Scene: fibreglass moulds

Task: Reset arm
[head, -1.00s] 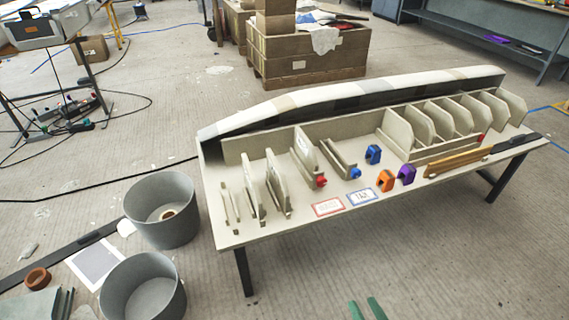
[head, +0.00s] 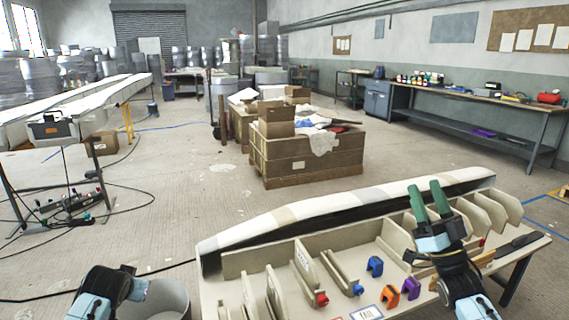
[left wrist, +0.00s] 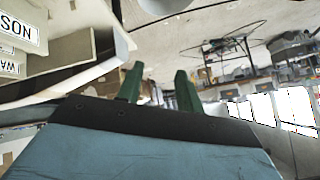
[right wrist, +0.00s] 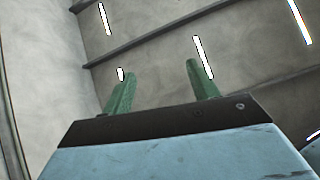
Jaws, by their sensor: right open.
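My right gripper (head: 427,188) is raised above the right half of the table, with its two green fingers pointing up and spread apart. In the right wrist view the fingers (right wrist: 161,75) stand apart against the grey ceiling, with nothing between them. My left arm shows at the lower left of the head view, in front of a grey bucket; its fingers cannot be made out there. In the left wrist view my left gripper (left wrist: 157,78) has two green fingers apart, with nothing held between them.
The table carries a long curved mould (head: 330,212), upright beige panels (head: 275,292), a blue clamp (head: 375,266), an orange clamp (head: 392,296) and a purple clamp (head: 411,287). The grey bucket (head: 168,300) stands on the floor. A wooden crate (head: 300,160) stands behind; floor between is clear.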

